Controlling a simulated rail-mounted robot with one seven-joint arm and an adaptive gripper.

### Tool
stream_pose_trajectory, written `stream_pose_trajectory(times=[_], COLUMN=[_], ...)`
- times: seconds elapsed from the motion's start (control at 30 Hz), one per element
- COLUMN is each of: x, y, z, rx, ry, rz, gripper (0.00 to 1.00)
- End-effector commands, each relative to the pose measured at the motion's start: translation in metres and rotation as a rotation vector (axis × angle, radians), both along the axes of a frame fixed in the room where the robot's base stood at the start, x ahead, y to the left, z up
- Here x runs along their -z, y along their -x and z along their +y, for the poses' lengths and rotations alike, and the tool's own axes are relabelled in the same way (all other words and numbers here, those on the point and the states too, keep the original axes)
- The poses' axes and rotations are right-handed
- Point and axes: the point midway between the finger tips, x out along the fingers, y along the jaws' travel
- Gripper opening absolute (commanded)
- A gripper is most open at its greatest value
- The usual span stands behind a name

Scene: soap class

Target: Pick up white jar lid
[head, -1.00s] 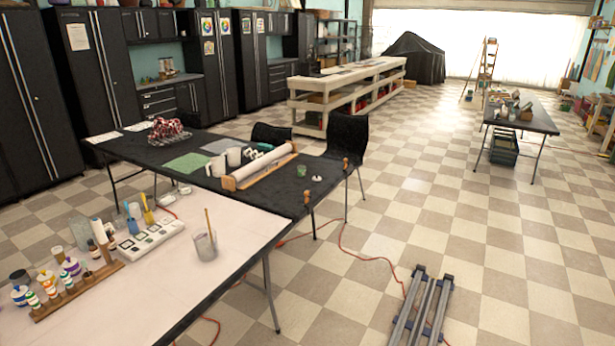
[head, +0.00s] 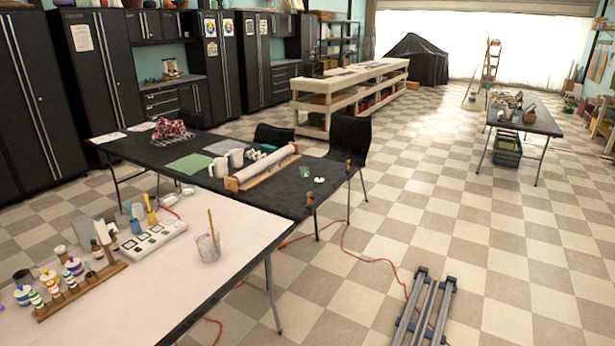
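A small white round piece (head: 319,180), which looks like the white jar lid, lies flat on the black-topped table (head: 285,200) near its right end. It is too small to make out in detail. A small green jar (head: 304,171) stands just to its left. My gripper is not in this view, so its place relative to the lid does not show.
A wooden-ended roller (head: 262,167) and white mugs stand left of the jar. The pale front table (head: 150,290) holds paint bottles, a white palette and a glass (head: 208,247). A black chair (head: 350,140) stands behind. A metal frame (head: 428,306) lies on the floor at right.

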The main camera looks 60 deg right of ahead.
Motion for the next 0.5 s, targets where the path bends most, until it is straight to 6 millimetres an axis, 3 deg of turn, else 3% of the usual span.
stream_pose_trajectory(times=[0.4,0.43,0.5], x=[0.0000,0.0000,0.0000], y=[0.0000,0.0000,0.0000], z=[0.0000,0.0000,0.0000], rx=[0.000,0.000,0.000], ry=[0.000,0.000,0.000], rz=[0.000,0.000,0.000], gripper=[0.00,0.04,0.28])
